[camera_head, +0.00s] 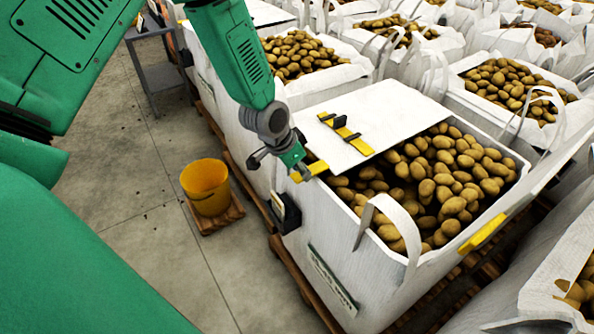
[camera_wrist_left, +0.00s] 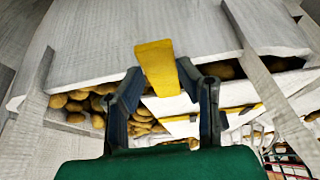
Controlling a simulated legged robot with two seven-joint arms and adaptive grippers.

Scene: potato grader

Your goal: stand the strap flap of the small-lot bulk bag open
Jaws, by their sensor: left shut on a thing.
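The small-lot bulk bag (camera_head: 330,240) is white, open at the top and full of potatoes (camera_head: 440,185). Its white flap (camera_head: 395,112) lies over the far-left part of the opening, close to flat. A yellow strap with a black buckle (camera_head: 340,121) crosses the flap. My left gripper (camera_head: 298,168) is at the bag's left edge, shut on a yellow strap end (camera_head: 317,168). In the left wrist view the yellow strap end (camera_wrist_left: 154,62) stands between the two dark fingers of the gripper (camera_wrist_left: 160,82). My right gripper is out of view.
Other white bags of potatoes (camera_head: 300,57) crowd behind and to the right. A white handle loop (camera_head: 405,225) rises from the near rim. A yellow bucket (camera_head: 206,185) stands on a small pallet at left. A grey cart (camera_head: 160,75) is farther back. The floor (camera_head: 150,240) left is mostly clear.

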